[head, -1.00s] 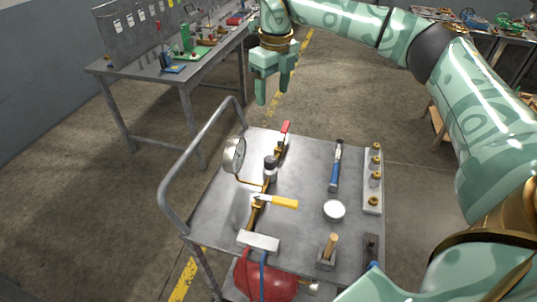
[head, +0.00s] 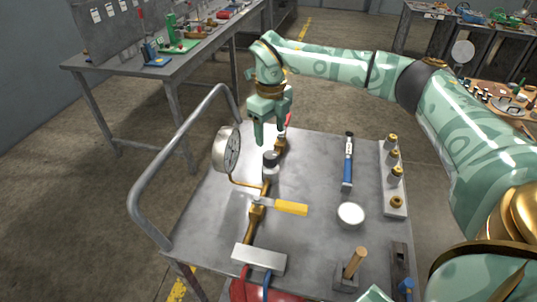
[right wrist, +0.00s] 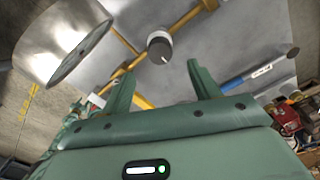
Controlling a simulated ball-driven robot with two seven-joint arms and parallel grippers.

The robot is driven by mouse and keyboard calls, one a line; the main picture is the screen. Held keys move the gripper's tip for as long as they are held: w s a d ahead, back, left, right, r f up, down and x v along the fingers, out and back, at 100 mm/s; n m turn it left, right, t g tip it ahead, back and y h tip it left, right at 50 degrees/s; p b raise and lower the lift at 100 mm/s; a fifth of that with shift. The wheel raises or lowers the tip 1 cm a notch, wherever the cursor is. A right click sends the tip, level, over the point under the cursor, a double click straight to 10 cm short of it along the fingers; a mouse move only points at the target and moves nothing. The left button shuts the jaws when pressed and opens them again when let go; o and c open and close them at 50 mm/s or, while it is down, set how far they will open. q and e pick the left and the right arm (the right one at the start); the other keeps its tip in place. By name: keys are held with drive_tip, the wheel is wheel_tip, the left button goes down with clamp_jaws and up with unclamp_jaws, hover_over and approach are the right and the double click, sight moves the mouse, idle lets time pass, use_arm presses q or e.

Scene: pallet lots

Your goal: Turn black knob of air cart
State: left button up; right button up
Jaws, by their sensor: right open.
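The black knob (head: 271,164) has a pale collar and sits on the brass pipe line of the air cart (head: 310,165). My right gripper (head: 269,144) points down just above and behind the knob, open and empty. In the right wrist view the knob (right wrist: 160,48) shows a white mark on its dark face and lies ahead of the gap between the open fingertips (right wrist: 160,66). I see no contact with it. A round pressure gauge (head: 228,150) stands left of the knob, and looms large in the right wrist view (right wrist: 65,42). My left gripper is not in view.
A yellow-handled valve (head: 291,208) is nearer on the same line. A red handle (head: 289,120) is partly hidden behind my gripper. A blue tool (head: 348,170), white lid (head: 351,215) and fittings rack (head: 396,200) stand right. The cart's rail (head: 165,165) rises at left.

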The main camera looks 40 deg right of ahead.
sight(270, 154)
wheel_tip(270, 154, down, 8)
drive_tip(key=shift+r+b, duration=0.2)
drive_tip(key=shift+b, duration=0.75)
drive_tip(key=shift+c, duration=0.3)
drive_tip(key=c, duration=0.9)
